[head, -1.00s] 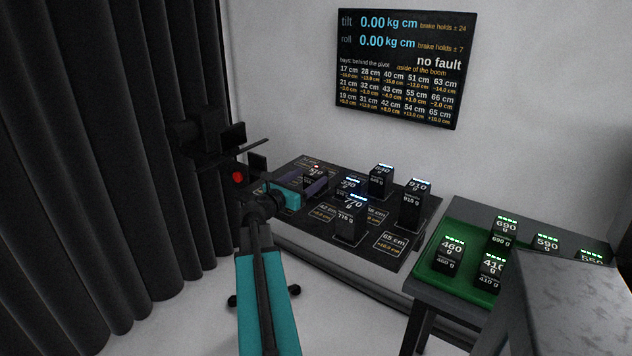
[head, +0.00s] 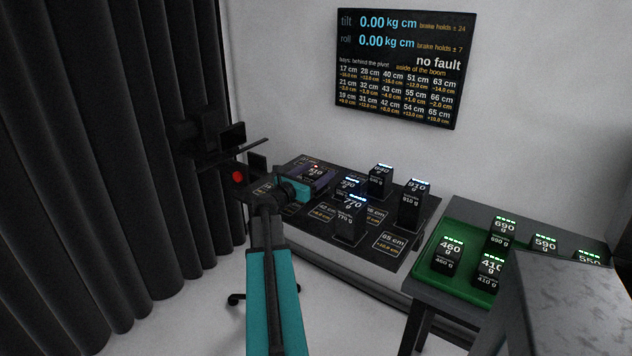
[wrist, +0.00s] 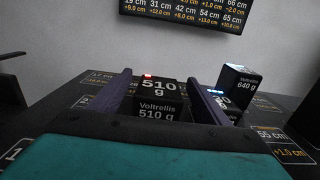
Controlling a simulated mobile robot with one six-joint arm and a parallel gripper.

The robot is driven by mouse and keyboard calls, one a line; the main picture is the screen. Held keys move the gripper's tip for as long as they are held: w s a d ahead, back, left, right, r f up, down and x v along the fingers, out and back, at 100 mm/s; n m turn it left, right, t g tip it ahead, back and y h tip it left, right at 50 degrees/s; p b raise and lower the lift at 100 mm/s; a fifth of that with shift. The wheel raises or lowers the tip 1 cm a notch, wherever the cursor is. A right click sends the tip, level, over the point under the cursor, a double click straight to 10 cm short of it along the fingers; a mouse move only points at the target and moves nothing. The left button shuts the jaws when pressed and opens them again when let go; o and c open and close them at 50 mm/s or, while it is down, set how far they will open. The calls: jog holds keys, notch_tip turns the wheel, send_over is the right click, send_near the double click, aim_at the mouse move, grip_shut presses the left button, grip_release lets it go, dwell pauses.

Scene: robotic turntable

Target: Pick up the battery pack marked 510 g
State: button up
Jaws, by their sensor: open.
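The battery pack marked 510 g (wrist: 157,100) is a dark block with a red light on top, standing on the dark bay board (head: 322,222). In the wrist view it stands upright between the two purple fingers of my gripper (wrist: 160,105). My gripper is open, with a visible gap to the right finger; the left finger is close to the pack's left side. In the head view my gripper (head: 316,180) is at the board's far left around the pack, which is partly hidden by the fingers and the teal gripper body.
On the board to the right stand packs marked 640 g (wrist: 238,88), 330 g (head: 348,187), 770 g (head: 351,222) and 910 g (head: 411,205). A green tray (head: 432,270) with several green-lit packs is at the right. A wall display (head: 407,68) reads no fault.

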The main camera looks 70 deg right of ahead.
jog(key=shift+c, duration=0.2)
jog(key=c, duration=1.5)
jog(key=shift+r, duration=0.2)
